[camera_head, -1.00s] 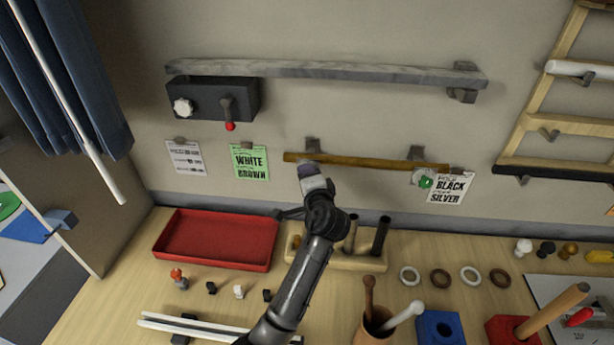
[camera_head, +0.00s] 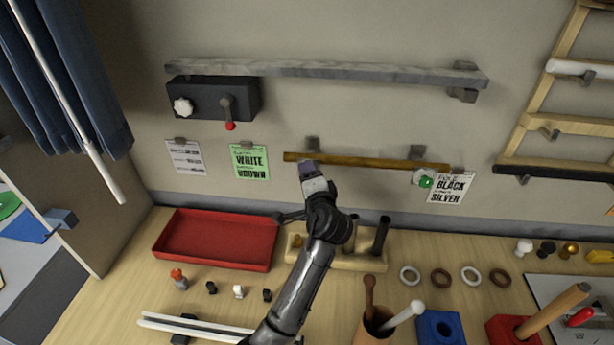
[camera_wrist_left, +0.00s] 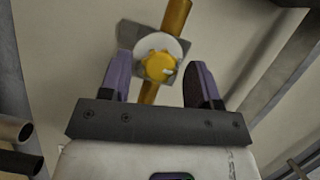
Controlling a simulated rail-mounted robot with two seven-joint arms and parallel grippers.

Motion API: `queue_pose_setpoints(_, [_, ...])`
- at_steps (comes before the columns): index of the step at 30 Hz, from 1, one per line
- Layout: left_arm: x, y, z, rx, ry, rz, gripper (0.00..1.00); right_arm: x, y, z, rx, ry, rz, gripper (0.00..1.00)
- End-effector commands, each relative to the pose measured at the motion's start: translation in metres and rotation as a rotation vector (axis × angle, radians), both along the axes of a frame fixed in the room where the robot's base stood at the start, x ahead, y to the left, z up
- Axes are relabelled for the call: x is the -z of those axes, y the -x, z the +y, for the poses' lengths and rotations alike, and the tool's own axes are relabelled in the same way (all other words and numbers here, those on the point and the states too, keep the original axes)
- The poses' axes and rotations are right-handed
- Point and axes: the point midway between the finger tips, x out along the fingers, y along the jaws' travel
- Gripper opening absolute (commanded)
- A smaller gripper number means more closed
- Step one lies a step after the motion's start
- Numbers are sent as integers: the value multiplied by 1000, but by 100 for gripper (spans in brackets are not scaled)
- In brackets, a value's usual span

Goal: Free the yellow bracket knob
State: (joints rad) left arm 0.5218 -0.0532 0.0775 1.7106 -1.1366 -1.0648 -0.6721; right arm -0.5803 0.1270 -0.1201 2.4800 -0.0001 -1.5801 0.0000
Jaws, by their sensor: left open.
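The yellow knob (camera_wrist_left: 160,66) shows in the left wrist view, on a round white plate on a grey bracket (camera_wrist_left: 181,63), with a brown rod (camera_wrist_left: 176,14) running behind it. My left gripper (camera_wrist_left: 160,80) is open, with one purple finger on each side of the knob. A gap shows between the knob and each finger; depth is hard to judge. In the head view my left gripper (camera_head: 306,170) is at the wall just below the left part of the brown rod (camera_head: 370,161), and the yellow knob is hidden there. My right gripper is not in view.
The rod's right bracket carries a green knob (camera_head: 425,182). A long grey rail (camera_head: 330,70) and a dark box with a red-tipped lever (camera_head: 228,110) are above. Below are a red tray (camera_head: 215,262), a wooden holder with upright tubes (camera_head: 365,262), and several rings.

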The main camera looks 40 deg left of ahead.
Motion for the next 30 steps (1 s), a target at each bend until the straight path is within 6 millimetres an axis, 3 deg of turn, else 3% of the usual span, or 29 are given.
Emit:
queue_pose_setpoints(15, [-4, 51, -72, 2, 2, -1, 57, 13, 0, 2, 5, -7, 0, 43])
queue_pose_setpoints(21, [-6, 61, -86, 0, 1, -1, 57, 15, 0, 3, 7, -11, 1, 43])
queue_pose_setpoints(30, [-7, 64, -89, -1, 0, -1, 57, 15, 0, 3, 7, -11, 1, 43])
